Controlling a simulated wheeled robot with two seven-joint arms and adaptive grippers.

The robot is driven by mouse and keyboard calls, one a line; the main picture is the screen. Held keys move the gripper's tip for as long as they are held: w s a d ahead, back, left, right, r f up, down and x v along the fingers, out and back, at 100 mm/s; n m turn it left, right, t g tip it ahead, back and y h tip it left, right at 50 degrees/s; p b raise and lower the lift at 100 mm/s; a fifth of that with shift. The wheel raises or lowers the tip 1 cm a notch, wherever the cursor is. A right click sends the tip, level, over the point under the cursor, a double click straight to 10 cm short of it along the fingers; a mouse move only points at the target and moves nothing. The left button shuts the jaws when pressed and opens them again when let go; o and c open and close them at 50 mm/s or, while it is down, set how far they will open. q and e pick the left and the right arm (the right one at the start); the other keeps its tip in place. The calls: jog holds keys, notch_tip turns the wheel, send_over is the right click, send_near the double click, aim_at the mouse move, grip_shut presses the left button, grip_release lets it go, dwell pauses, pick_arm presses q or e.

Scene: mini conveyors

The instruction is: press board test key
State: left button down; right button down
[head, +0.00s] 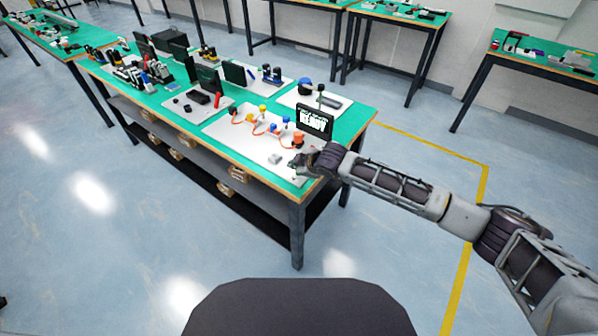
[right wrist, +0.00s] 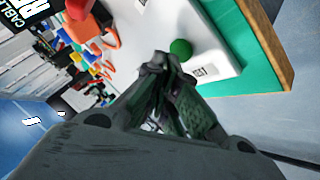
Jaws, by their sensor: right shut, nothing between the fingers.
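A green round key (right wrist: 181,49) stands on the white board (right wrist: 213,52) near the board's corner, with a small black-and-white label beside it. My right gripper (right wrist: 158,64) is shut and empty, its fingertips just left of the green key in the right wrist view. I cannot tell how high the tips are above the board. In the head view my right gripper (head: 299,167) is over the near right corner of the board (head: 248,147) and hides the key. A black display (head: 314,124) with white lettering stands at the board's right side. My left gripper is not in view.
Orange cables (head: 240,122), coloured connectors and an orange round part (head: 298,139) are on the board, left of and beyond my gripper. A grey block (head: 274,158) lies near the front edge. The wooden table edge (right wrist: 265,40) is close by. The floor in front is clear.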

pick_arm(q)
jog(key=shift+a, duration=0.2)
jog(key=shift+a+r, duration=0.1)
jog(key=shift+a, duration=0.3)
pick_arm(e)
jog(key=shift+f, duration=0.1)
